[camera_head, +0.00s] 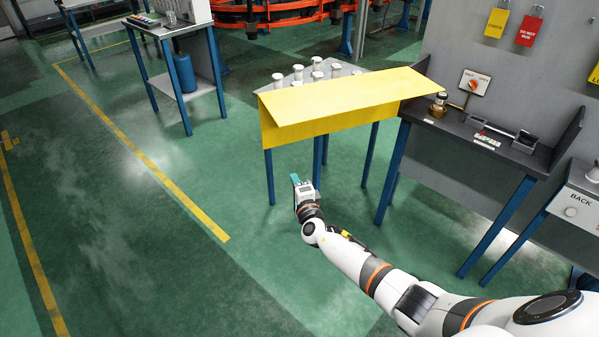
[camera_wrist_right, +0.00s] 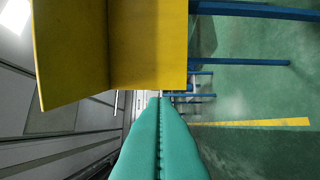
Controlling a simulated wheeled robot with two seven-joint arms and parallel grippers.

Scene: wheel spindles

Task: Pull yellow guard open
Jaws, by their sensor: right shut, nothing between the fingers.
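The yellow guard (camera_head: 345,100) is a bent sheet with a broad top face and a front flap, at the front of a blue-legged table in the head view. In the right wrist view the guard (camera_wrist_right: 145,45) fills the upper left, just beyond the fingers. My right gripper (camera_head: 296,180) is below the guard's front flap, near its left part, in the head view. Its teal fingers (camera_wrist_right: 161,135) are pressed together and hold nothing in the right wrist view. I cannot tell whether the fingertips touch the guard. My left gripper is not in view.
Several white-topped spindles (camera_head: 317,65) stand behind the guard. A dark bench (camera_head: 470,135) with a brass-coloured part (camera_head: 437,106) adjoins it on the right. A rotary switch (camera_head: 474,84) is on the grey panel. Green floor (camera_head: 160,230) is clear at left.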

